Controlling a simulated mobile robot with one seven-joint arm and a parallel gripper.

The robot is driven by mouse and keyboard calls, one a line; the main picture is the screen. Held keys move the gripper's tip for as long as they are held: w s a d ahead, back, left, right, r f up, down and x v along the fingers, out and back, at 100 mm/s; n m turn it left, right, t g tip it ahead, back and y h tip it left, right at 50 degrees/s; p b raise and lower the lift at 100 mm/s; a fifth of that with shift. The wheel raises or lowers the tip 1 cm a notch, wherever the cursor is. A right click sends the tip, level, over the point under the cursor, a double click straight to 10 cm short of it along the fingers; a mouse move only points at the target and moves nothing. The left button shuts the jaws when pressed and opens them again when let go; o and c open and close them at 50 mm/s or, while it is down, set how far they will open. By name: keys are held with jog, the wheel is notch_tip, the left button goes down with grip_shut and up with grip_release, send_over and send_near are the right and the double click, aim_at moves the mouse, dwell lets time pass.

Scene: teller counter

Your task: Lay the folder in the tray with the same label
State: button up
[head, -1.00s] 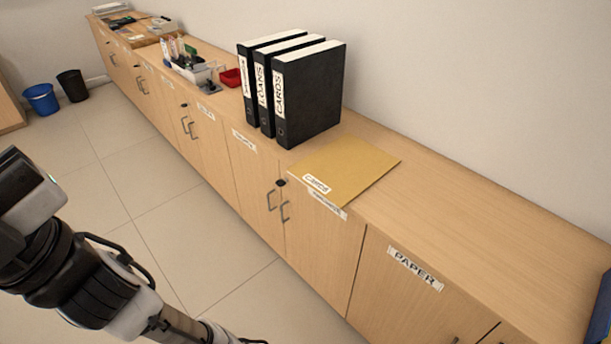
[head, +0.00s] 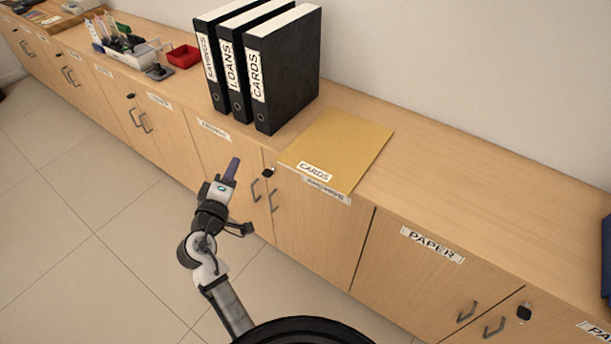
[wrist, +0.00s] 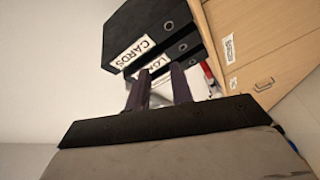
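The tan folder (head: 345,142) lies flat on the counter top, its CARDS label (head: 314,172) at the front edge. My gripper (head: 232,165) is in front of the cabinet doors, left of the folder and apart from it. In the wrist view my gripper (wrist: 160,80) shows two dark fingers with an empty gap between them. The wrist view faces the binders and does not show the folder. No tray with a CARDS label is in view.
Black binders labelled SAVINGS, LOANS and CARDS (head: 288,75) stand upright just left of the folder. Further left are a small red tray (head: 184,56) and a desk organiser (head: 128,50). A dark blue object (head: 606,255) is cut off at the right edge.

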aim_at(309, 176)
jog(key=s+d+f+g+h, duration=0.3)
jog(key=d+f+h, duration=0.45)
jog(key=d, duration=0.45)
jog(key=shift+y, duration=0.35)
jog(key=shift+f+x, duration=0.15)
jog(key=shift+x, duration=1.5)
jog(key=shift+f+x, duration=0.15)
jog(key=shift+x, duration=1.45)
jog(key=shift+f+x, duration=0.15)
jog(key=shift+x, duration=1.5)
jog(key=shift+s+d, duration=0.15)
jog(key=shift+d, duration=0.05)
grip_shut()
jog(key=shift+r, duration=0.1)
